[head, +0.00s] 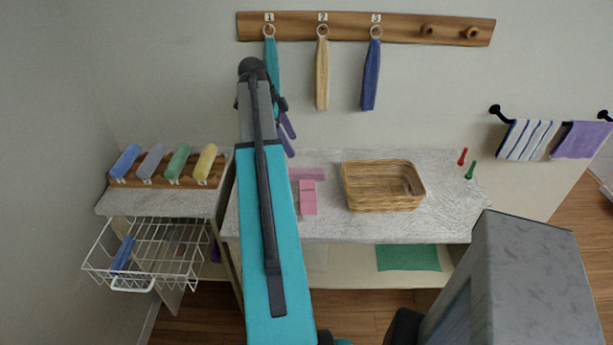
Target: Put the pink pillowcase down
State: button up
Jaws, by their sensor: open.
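A pink folded cloth (308,197), which looks like the pillowcase, lies on the marbled counter (450,215) left of the wicker basket. A darker pink flat piece (310,174) lies just behind it, partly hidden by my arm; I cannot tell whether the two are one cloth. My gripper (291,146) shows as two purple fingers beyond the turquoise arm, above the back of the counter. It is open, with nothing visible between the fingers. It appears apart from the pink cloth.
The wicker basket (383,187) stands on the counter, with red (462,157) and green (470,171) pegs at right. Hanging cloths (322,75) are on the wall rack. A wire drawer (150,250) sticks out at left under rolled towels (165,163). A green cloth (408,257) lies below.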

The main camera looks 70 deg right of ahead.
jog(key=shift+f, duration=0.15)
jog(key=p, duration=0.2)
send_over(307, 170)
jog(key=w+a, duration=0.1)
jog(key=w, duration=0.1)
jog(key=shift+a+f, duration=0.15)
jog(key=shift+f, duration=3.7)
jog(key=shift+f, duration=0.1)
jog(key=shift+p+x, duration=1.05)
jog(key=shift+x, duration=0.2)
jog(key=shift+p+x, duration=0.35)
jog(key=shift+x, duration=0.9)
jog(key=c, duration=1.3)
